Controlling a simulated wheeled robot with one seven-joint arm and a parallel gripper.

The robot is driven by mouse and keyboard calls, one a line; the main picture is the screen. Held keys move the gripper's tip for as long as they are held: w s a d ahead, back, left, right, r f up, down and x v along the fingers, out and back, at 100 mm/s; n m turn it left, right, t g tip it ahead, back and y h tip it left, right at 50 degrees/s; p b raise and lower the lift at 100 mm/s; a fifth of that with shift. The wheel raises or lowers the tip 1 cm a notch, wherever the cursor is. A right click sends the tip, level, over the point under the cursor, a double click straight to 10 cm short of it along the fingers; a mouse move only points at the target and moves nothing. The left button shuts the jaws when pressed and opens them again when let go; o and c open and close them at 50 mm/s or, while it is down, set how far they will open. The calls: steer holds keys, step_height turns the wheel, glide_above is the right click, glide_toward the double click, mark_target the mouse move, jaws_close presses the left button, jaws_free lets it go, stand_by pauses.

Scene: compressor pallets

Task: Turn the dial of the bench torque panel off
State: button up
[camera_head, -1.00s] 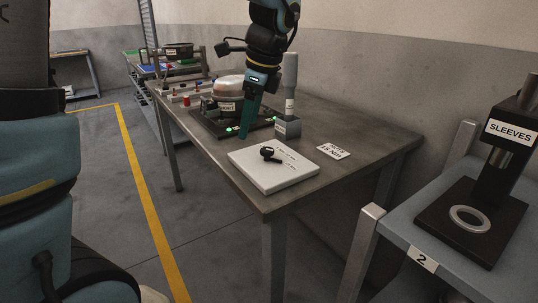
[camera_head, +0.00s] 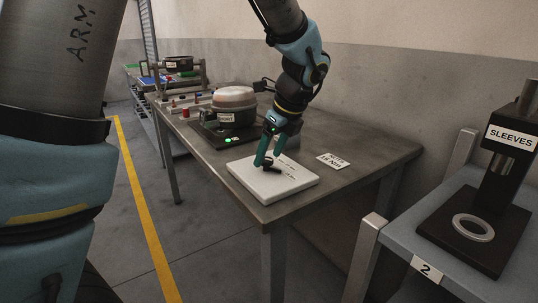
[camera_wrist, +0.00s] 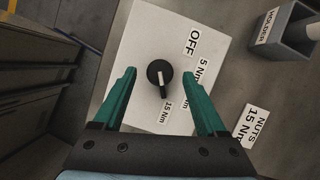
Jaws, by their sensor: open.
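The bench torque panel (camera_head: 270,187) is a white slab lying on the table. In the wrist view the panel (camera_wrist: 133,52) carries the labels OFF, 5 Nm and 15 Nm, with another partly hidden. Its black round dial (camera_wrist: 160,74) has a pale pointer line, which lies along the picture's vertical, near the 15 Nm label below and away from the OFF label. In the head view the dial (camera_head: 272,167) is partly covered by my gripper (camera_head: 266,163). In the wrist view my gripper (camera_wrist: 161,74) has its green fingers open, one on each side of the dial, with gaps to it.
A grey holder block (camera_wrist: 285,30) stands close to the panel. A NUTS 15 Nm card (camera_head: 333,160) lies right of the panel. Behind is a dark fixture with a round compressor (camera_head: 234,103). A SLEEVES stand (camera_head: 480,215) is at right. The table front right is bare.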

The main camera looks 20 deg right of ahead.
steer(key=shift+w+f, duration=0.15)
steer(key=shift+f, duration=0.25)
jaws_close()
stand_by(0.4)
